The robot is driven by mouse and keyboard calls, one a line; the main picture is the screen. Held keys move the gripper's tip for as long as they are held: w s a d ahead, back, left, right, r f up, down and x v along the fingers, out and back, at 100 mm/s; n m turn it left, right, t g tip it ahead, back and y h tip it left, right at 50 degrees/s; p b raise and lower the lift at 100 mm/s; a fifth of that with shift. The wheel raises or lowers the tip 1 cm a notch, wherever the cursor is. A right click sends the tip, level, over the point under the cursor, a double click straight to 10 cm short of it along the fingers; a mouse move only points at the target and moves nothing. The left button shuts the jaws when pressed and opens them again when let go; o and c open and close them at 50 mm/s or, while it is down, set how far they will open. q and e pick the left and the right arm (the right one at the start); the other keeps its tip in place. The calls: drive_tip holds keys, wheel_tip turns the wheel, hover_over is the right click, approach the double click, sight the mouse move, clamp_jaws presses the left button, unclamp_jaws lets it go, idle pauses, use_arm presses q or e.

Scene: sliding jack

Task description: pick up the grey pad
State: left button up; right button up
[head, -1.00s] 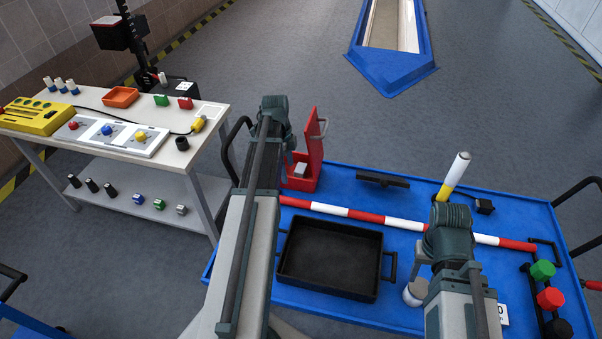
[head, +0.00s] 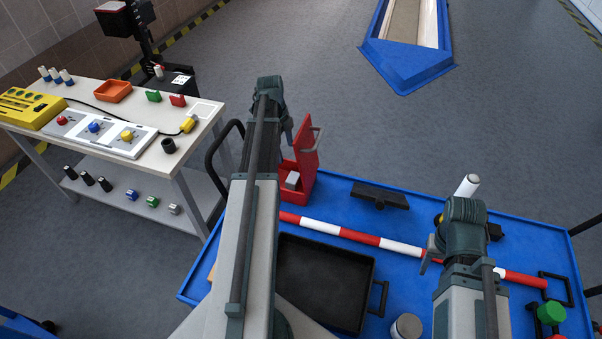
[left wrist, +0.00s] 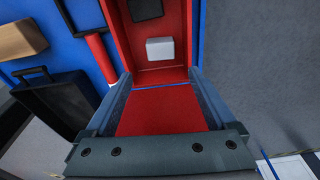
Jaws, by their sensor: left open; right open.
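The grey pad (head: 292,180), a small light grey block, sits in the open red box (head: 300,187) on the blue cart. It also shows in the left wrist view (left wrist: 160,48), against the box's red inside. My left gripper (head: 286,128) is above and beside the red box, mostly hidden behind its own wrist. In the left wrist view its two fingers (left wrist: 163,88) are apart and empty, with the red lid between them and the pad just beyond. My right gripper (head: 431,256) is open over the right part of the cart, partly hidden by its arm.
A black tray (head: 372,302) lies in front of the red box. A red-and-white bar (head: 360,238) crosses the cart. A black bracket (head: 380,195) and a white cylinder (head: 467,185) stand behind it. A work table (head: 190,112) is at the left.

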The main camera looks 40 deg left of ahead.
use_arm(q)
drive_tip(key=b, duration=0.8)
hover_over(293, 177)
drive_tip(key=a, duration=0.1)
wheel_tip(293, 177, down, 8)
drive_tip(key=shift+a, duration=0.15)
drive_tip(key=shift+f, duration=0.25)
use_arm(e)
wheel_tip(293, 177, down, 8)
drive_tip(key=shift+w+f, duration=0.2)
drive_tip(key=shift+f, duration=0.05)
use_arm(q)
drive_tip(key=shift+b, duration=0.35)
drive_tip(key=f+b, duration=0.2)
drive_tip(key=d+f+b, duration=0.1)
drive_tip(key=f+b, duration=0.2)
drive_tip(key=shift+d+f, duration=0.1)
drive_tip(key=shift+f, duration=0.05)
use_arm(e)
wheel_tip(293, 177, down, 5)
drive_tip(key=shift+f, duration=0.15)
